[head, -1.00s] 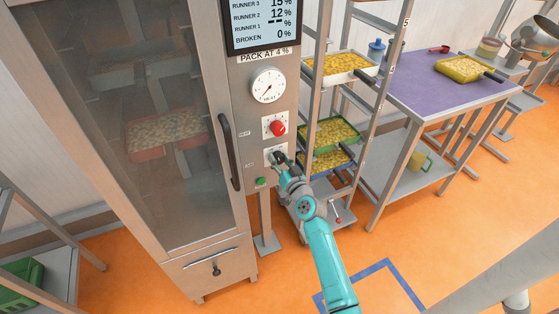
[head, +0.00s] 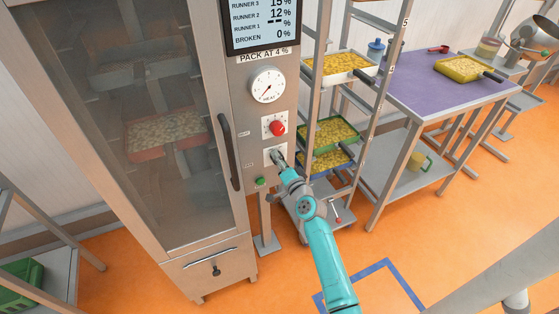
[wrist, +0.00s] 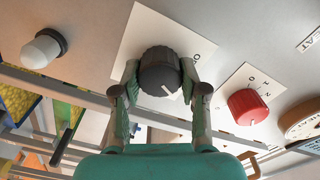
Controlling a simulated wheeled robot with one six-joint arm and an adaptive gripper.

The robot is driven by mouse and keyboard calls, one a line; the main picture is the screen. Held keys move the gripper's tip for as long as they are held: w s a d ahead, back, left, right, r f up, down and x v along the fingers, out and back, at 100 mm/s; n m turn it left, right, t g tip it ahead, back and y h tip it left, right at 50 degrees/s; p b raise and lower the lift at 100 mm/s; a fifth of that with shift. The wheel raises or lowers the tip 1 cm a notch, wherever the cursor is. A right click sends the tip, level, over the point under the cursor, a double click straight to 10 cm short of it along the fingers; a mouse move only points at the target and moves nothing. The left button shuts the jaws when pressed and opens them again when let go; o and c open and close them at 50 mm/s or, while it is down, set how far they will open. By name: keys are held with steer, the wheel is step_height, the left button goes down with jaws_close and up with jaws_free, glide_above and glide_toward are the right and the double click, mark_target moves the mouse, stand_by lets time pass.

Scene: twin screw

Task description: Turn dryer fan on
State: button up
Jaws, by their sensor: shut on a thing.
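The dryer (head: 165,140) stands at the left, with its control panel on its right side. A black knob (wrist: 160,72) with a white pointer line sits on a white plate (wrist: 138,35) on the panel. The pointer slants toward the lower right in the wrist view. My gripper (head: 279,158) is at this plate, below the red knob (head: 277,128). In the wrist view my gripper (wrist: 160,80) has a finger on each side of the black knob, shut on it. In the head view my gripper mostly hides the black knob. The red knob (wrist: 247,107) stands close by.
A heat dial (head: 268,85) and a display (head: 263,22) are above the knobs; a green button (head: 261,182) is below. A rack (head: 372,125) with trays stands close to the right of my gripper. A purple-topped table (head: 440,85) is farther right.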

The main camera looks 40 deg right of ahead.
steer(key=shift+m, duration=0.4)
steer(key=o, duration=1.1)
steer(key=shift+o, duration=0.2)
steer(key=v, duration=1.2)
